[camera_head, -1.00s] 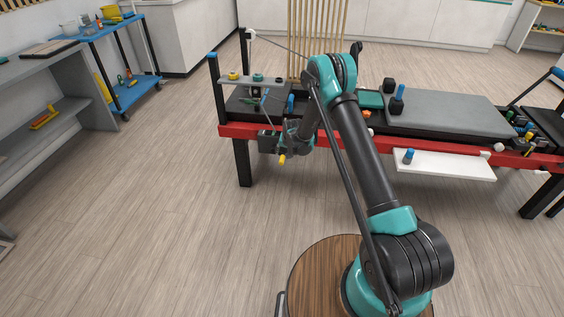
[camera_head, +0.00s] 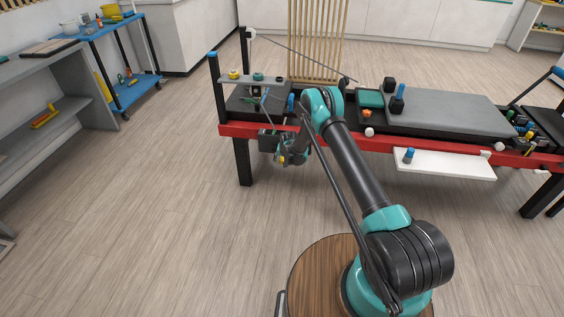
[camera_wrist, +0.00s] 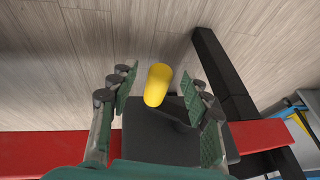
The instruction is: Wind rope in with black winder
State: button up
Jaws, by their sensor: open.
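The black winder (camera_head: 267,141) is a dark box on the front of the red rail, near the left leg of the bench. Its yellow handle (camera_wrist: 158,85) shows in the wrist view, in the gap between the fingertips of my gripper (camera_wrist: 160,88). The fingers are apart on both sides of the handle, with room on each side. In the head view my gripper (camera_head: 285,154) is at the winder and covers most of the handle. A thin dark rope (camera_head: 305,60) runs from the white pulley (camera_head: 251,33) on the rear post down to the right.
The bench's red rail (camera_head: 370,144) runs along its front. A white shelf (camera_head: 445,166) with a blue-topped peg juts from it at the right. A grey pad (camera_head: 445,114) lies on top. The floor left of the bench is clear, up to a blue cart (camera_head: 137,92).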

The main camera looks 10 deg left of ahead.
jog(key=shift+c, duration=0.6)
grip_shut()
dwell(0.3)
jog(key=shift+a+f, duration=0.55)
jog(key=shift+f, duration=0.2)
